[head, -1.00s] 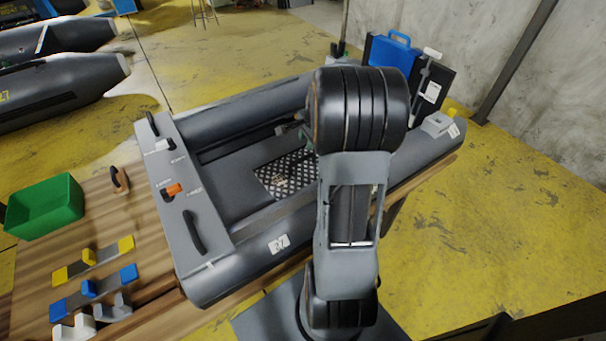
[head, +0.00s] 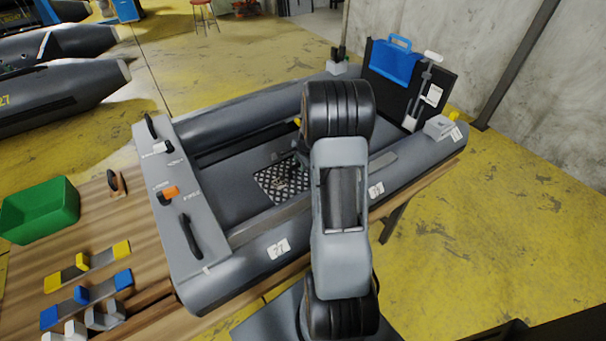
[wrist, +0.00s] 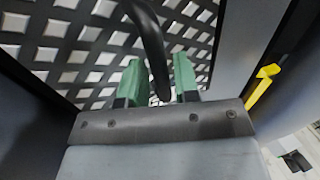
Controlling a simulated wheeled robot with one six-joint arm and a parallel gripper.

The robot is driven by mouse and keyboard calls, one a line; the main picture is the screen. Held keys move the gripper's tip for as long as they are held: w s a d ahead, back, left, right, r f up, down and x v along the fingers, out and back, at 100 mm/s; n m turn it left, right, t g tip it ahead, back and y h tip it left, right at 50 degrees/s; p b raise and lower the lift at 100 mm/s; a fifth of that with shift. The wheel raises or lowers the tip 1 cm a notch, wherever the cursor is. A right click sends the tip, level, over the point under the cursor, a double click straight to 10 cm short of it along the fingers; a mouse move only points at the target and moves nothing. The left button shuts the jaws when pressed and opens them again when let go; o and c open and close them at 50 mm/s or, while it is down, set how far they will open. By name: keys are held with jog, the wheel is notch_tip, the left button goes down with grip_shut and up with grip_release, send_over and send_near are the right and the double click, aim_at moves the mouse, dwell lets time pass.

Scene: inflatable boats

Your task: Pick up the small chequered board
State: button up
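The small chequered board (head: 270,182), black with pale squares, lies on the floor inside the grey inflatable boat (head: 240,165). My arm hides part of its surroundings. In the wrist view the board (wrist: 85,50) fills the upper left and middle. A black curved handle (wrist: 146,22) stands out in front of it. My gripper (wrist: 159,80) has two green fingers, set apart, one on each side of the handle's lower end. I see a narrow gap at the left finger; contact on the right is unclear. In the head view the gripper is mostly hidden behind my arm.
A yellow part (wrist: 262,85) is at the right in the wrist view. The boat's side tubes and the grey console (head: 185,215) with an orange knob (head: 168,191) surround the board. A blue case (head: 396,62) stands at the boat's far end. A green bin (head: 40,210) is at left.

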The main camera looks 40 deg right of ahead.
jog(key=shift+w+f, duration=0.2)
jog(key=shift+f, duration=0.35)
jog(key=shift+c, duration=0.2)
grip_shut()
jog(key=shift+r, duration=0.1)
